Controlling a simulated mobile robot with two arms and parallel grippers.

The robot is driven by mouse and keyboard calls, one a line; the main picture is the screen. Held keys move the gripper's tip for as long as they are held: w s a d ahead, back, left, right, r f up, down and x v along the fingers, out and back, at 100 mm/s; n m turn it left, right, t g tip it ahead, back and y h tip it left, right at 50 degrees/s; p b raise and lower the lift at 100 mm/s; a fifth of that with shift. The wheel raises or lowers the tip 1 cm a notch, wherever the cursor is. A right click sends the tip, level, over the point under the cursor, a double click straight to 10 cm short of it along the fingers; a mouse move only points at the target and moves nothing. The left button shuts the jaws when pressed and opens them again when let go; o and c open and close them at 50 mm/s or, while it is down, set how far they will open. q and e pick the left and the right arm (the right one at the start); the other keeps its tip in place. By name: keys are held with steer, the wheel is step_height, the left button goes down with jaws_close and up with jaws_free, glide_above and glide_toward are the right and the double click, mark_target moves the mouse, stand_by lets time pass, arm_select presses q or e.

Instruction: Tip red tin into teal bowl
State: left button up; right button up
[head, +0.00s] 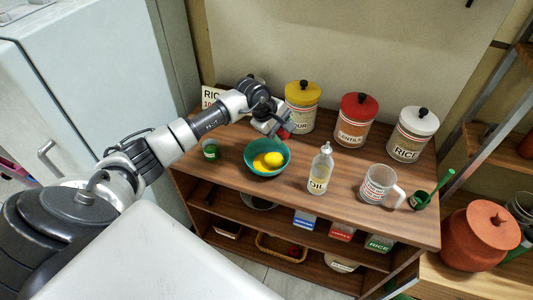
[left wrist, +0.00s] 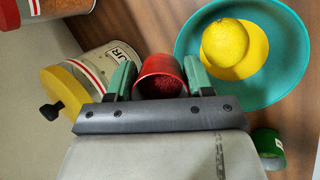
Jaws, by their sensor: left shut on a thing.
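My left gripper (head: 277,124) is shut on the red tin (head: 284,134), above the wooden counter behind the teal bowl (head: 252,164). In the left wrist view the red tin (left wrist: 160,66) sits between the green pads of the gripper (left wrist: 161,80), and dark red contents show inside it. The teal bowl (left wrist: 188,52) is beside the tin and apart from it in that view. My right gripper is not in view.
Yellow-lidded flour (head: 300,118), red-lidded lentils (head: 352,134) and white-lidded rice (head: 405,149) canisters stand at the back. A small green tin (head: 210,151) is left of the bowl. The oil bottle (head: 320,172) and a glass mug (head: 376,186) stand to its right.

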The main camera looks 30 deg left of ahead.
arm_select(q)
steer(key=shift+d, duration=0.1)
stand_by(0.3)
steer(key=shift+s, duration=0.2)
steer(key=shift+w+t, duration=0.1)
steer(key=shift+t, duration=0.2)
steer(key=shift+s+r+t, duration=0.15)
steer(key=shift+s+t, duration=0.25)
steer(key=shift+s, duration=0.05)
stand_by(0.7)
steer(key=shift+s+a+r+t+p, duration=0.15)
steer(key=shift+s+a+t+p, duration=0.05)
steer(key=shift+s+t+p, duration=0.15)
stand_by(0.9)
stand_by(0.4)
steer(key=shift+s+f+m+t+h+b, duration=0.3)
steer(key=shift+f+t+b, duration=0.25)
steer(key=shift+t+b, duration=0.25)
stand_by(1.3)
